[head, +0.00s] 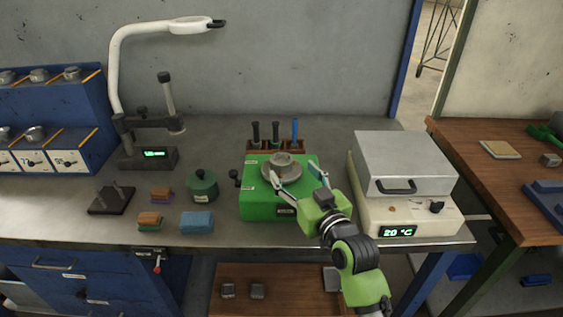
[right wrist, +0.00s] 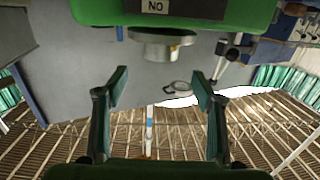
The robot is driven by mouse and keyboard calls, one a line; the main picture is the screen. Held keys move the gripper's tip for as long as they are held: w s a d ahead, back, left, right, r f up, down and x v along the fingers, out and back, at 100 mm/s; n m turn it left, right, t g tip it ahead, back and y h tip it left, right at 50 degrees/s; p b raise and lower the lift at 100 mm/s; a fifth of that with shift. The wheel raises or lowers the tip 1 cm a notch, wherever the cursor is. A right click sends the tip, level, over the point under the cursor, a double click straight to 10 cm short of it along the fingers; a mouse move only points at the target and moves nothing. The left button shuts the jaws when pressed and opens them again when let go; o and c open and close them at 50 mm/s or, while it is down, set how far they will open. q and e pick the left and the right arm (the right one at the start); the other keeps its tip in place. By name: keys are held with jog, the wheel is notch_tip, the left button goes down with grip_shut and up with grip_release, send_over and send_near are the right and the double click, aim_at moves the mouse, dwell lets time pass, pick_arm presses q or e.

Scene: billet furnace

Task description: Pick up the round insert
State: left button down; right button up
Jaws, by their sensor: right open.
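In the right wrist view, which looks upside down, the insert (right wrist: 163,53) shows beyond the fingertips, under the green box edge in the picture. My right gripper (head: 297,176) is open, its fingers spread at the front and right of the insert. In the right wrist view the gap between the fingertips (right wrist: 160,72) is empty. My left gripper is not in view.
A furnace (head: 405,163) with a "20 °C" display stands close on the right. A tool rack (head: 276,146) stands behind the green box. A green round pot (head: 202,187), coloured blocks (head: 197,221) and a lamp stand (head: 147,157) are on the left. The bench front edge is clear.

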aim_at(284, 163)
jog(key=shift+f+p+x, duration=0.2)
jog(key=shift+p+x, duration=0.1)
jog(key=shift+x, duration=1.5)
jog(key=shift+f+p+x, duration=0.15)
jog(key=shift+p+x, duration=0.15)
jog(key=shift+x, duration=1.45)
jog(key=shift+d, duration=0.1)
grip_shut()
jog(key=shift+r, duration=0.2)
